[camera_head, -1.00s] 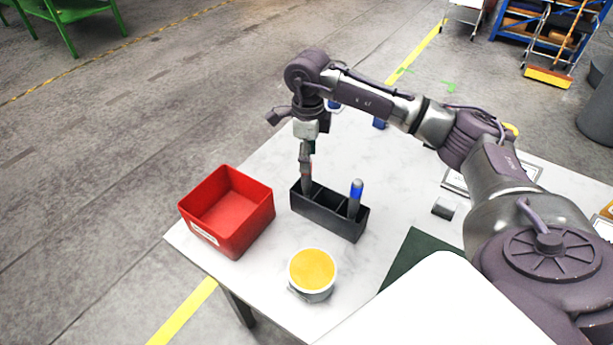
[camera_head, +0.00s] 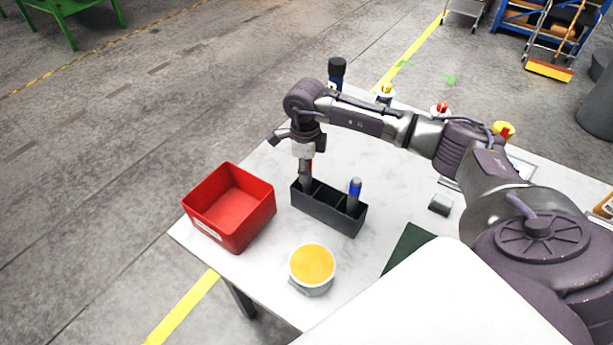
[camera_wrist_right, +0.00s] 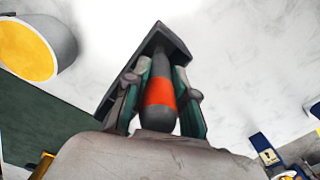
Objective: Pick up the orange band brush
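The orange band brush (camera_wrist_right: 160,93) stands in the left end of a black compartment holder (camera_head: 328,209). In the right wrist view its grey handle, with the orange band, lies between the two fingers of my right gripper (camera_wrist_right: 160,100). The fingers are spread on either side of it, with narrow gaps showing. In the head view the right gripper (camera_head: 304,160) is directly above the holder's left end, and the brush (camera_head: 305,181) is mostly hidden below it. The holder also shows in the wrist view (camera_wrist_right: 176,38). My left gripper is not in view.
A blue-topped tool (camera_head: 354,194) stands in the holder's right end. A red bin (camera_head: 262,212) is to the left, and a yellow-topped tin (camera_head: 312,265) is in front. A small dark block (camera_head: 440,205) lies to the right. Bottles line the table's far edge.

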